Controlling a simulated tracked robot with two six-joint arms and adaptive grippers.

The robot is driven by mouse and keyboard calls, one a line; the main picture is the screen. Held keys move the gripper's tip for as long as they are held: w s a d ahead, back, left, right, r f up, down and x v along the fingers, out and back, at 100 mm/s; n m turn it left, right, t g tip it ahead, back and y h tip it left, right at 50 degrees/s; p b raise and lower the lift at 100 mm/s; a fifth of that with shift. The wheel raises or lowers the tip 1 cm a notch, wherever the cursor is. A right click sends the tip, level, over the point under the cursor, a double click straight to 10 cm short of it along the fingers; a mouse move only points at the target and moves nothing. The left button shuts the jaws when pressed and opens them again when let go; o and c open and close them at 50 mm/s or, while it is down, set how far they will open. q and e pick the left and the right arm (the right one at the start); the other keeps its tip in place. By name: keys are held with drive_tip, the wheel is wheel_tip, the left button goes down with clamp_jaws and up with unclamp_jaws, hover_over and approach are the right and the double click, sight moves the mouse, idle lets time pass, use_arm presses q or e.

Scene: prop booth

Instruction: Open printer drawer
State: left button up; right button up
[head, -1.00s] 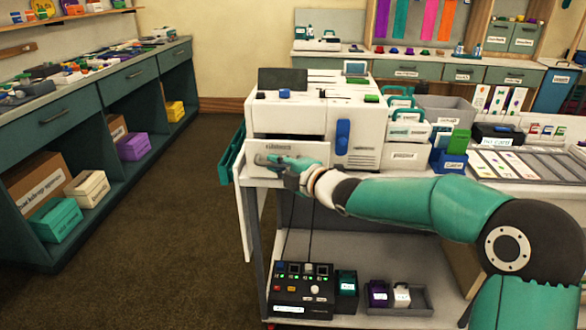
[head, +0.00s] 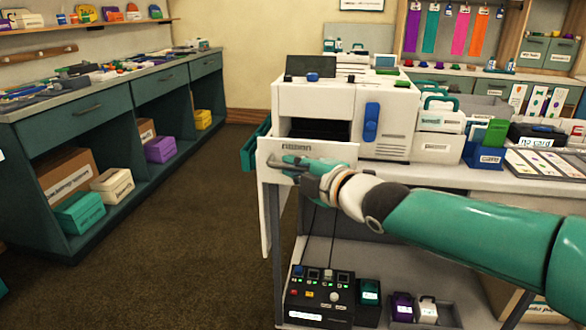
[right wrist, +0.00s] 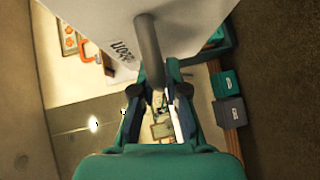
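The white printer (head: 392,125) stands on a table in the head view. Its drawer (head: 335,150) is pulled out toward me, with a dark opening behind its front panel. My right gripper (head: 290,165) is at the drawer's front, on the grey bar handle. In the right wrist view the handle (right wrist: 149,45) runs in between the two fingers of my right gripper (right wrist: 157,82), which close on it from both sides. The drawer's white front panel (right wrist: 90,20) fills the top of that view. My left gripper is not in view.
A teal bin (head: 256,145) hangs at the table's left end. White boxes (head: 436,143) and a blue holder (head: 486,155) stand right of the printer. A black control box (head: 322,295) sits on the lower shelf. Open floor lies left of the table.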

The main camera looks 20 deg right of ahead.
drive_tip(key=o, duration=0.4)
drive_tip(key=shift+w+f, duration=0.1)
drive_tip(key=shift+f, duration=0.05)
drive_tip(key=v, duration=1.2)
